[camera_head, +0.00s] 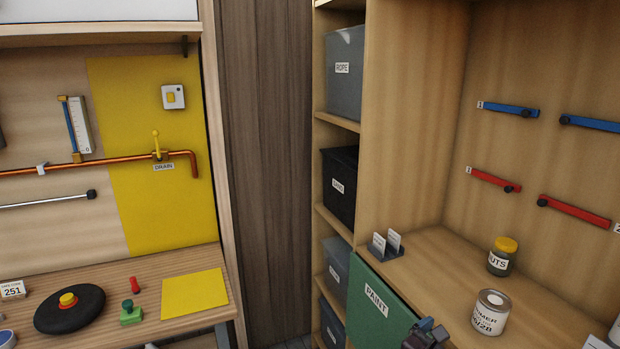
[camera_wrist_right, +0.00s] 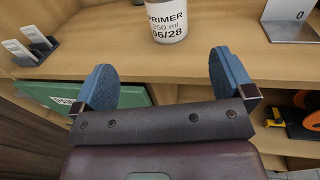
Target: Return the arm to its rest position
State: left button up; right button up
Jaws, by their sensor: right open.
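My right gripper (camera_wrist_right: 160,82) is open and empty in the right wrist view, with its two blue fingers spread apart. Part of it shows at the bottom of the head view (camera_head: 428,334), in front of the green PAINT panel (camera_head: 377,300). A white PRIMER can (camera_head: 490,313) stands upright on the wooden shelf, and it also shows beyond the fingers in the right wrist view (camera_wrist_right: 168,22). The fingers are apart from the can. My left gripper is not in either view.
A jar with a yellow lid (camera_head: 502,257) stands behind the can. A card holder (camera_head: 385,246) is at the shelf's left. Bins, including a ROPE bin (camera_head: 345,72), fill the shelving. At left is a bench with a yellow sheet (camera_head: 195,293) and a black disc with a button (camera_head: 70,309).

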jog(key=s+d+f+m+y, duration=0.2)
jog(key=s+f+m+y, duration=0.65)
jog(key=f, duration=0.45)
jog(key=s+a+f+m+t+y, duration=0.1)
jog(key=s+m+y, duration=0.5)
jog(key=s+m, duration=0.8)
jog(key=shift+s+a+f+m+t, duration=0.2)
jog(key=shift+a+f+m+t, duration=0.2)
jog(key=shift+a+f+m, duration=0.45)
